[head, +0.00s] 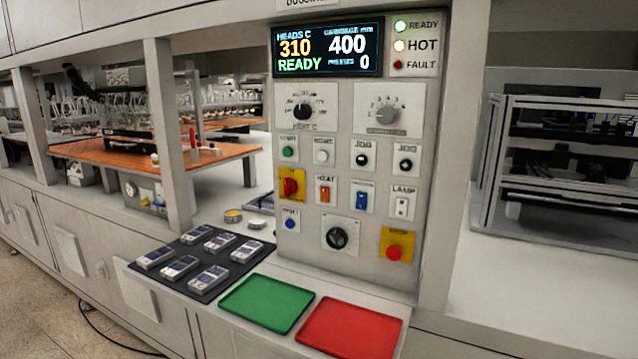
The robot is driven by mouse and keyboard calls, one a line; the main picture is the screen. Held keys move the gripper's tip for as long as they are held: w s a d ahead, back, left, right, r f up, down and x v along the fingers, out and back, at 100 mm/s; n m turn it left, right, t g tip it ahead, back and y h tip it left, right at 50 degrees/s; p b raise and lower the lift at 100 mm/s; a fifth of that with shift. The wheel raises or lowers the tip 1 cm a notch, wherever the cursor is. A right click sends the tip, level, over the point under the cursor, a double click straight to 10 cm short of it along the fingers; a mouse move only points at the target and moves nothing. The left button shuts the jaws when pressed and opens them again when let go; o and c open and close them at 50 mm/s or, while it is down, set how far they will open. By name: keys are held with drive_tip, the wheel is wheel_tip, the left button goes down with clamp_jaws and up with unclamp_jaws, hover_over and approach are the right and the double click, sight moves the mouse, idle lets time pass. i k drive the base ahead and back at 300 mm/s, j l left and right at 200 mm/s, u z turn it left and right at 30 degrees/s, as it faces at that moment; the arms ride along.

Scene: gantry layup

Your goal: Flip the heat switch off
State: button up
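The heat switch (325,194) is an orange rocker on a white plate labelled HEAT, in the middle of the control panel (300,245) in the head view. It is too small to tell which side of the rocker is pressed in. The display (327,48) above reads HEADS C 310, 400, READY and 0. The READY lamp (401,26) glows green and the HOT lamp (400,45) glows pale orange. The FAULT lamp (398,65) is dark red. My gripper is not in view.
A red stop button (394,252) sits lower right. A green tray (267,303), a red tray (350,329) and a dark mat (203,288) with several devices lie below.

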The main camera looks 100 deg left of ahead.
sight(325, 193)
drive_tip(key=u, duration=2.45)
